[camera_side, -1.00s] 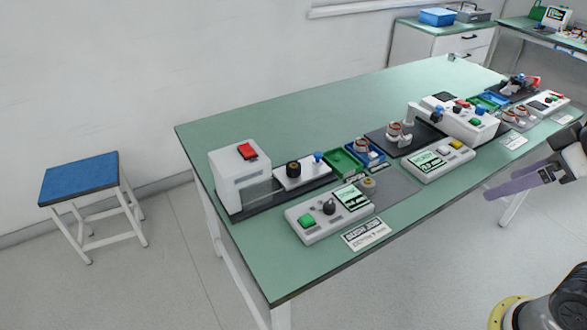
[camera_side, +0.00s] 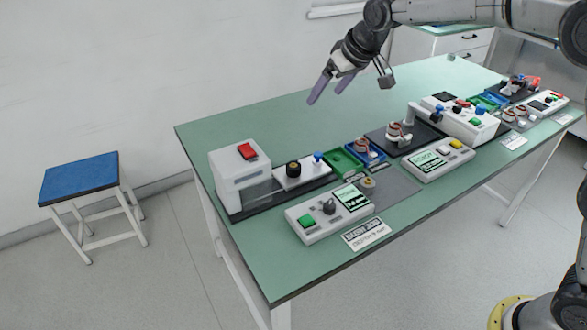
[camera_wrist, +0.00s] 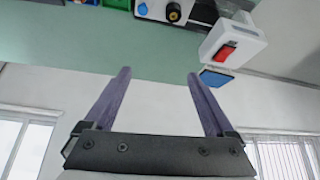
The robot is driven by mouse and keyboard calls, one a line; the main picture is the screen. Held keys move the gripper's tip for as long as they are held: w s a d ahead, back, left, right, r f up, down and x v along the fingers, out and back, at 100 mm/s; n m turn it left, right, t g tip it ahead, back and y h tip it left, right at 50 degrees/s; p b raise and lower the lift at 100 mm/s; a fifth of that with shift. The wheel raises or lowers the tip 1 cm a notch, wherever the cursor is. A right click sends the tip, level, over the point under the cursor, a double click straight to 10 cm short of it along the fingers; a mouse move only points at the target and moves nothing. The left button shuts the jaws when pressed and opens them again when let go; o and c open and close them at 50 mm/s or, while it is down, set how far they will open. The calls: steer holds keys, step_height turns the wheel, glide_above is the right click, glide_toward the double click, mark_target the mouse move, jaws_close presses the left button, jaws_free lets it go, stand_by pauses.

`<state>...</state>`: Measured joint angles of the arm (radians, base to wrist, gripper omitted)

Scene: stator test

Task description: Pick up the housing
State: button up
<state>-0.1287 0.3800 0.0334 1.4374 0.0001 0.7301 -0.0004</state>
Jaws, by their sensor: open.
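No part is clearly marked as the housing, and I cannot tell which one it is. Small round metallic and reddish parts show in the side view: one in the blue tray (camera_side: 375,158), and one on a dark plate near the white post (camera_side: 413,115). A small round part with a yellowish top (camera_side: 369,183) is on the grey mat (camera_side: 397,187). My gripper (camera_side: 329,89) is open and empty, high above the far side of the table, with its fingers pointing down-left. In the wrist view my gripper (camera_wrist: 158,74) has nothing between its fingers.
A white unit with a red switch (camera_side: 247,152) stands at the table's left end. A green tray (camera_side: 342,163), control boxes (camera_side: 318,226) and more test units line the front. The green tabletop (camera_side: 300,115) is clear at the back. A blue stool (camera_side: 79,178) is left.

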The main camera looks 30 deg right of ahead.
steer(key=w+a+f+g, duration=0.1)
steer(key=w+a+f, duration=0.15)
steer(key=f, duration=0.45)
steer(key=g, duration=0.1)
glide_toward(293, 165)
steer(key=f, duration=0.1)
steer(key=w+f, duration=0.1)
steer(key=shift+f+n, duration=0.3)
steer(key=shift+f, duration=0.05)
steer(key=shift+x, duration=3.2)
steer(key=shift+w+a, duration=0.1)
steer(key=shift+c, duration=0.2)
steer(key=shift+r, duration=0.1)
jaws_close()
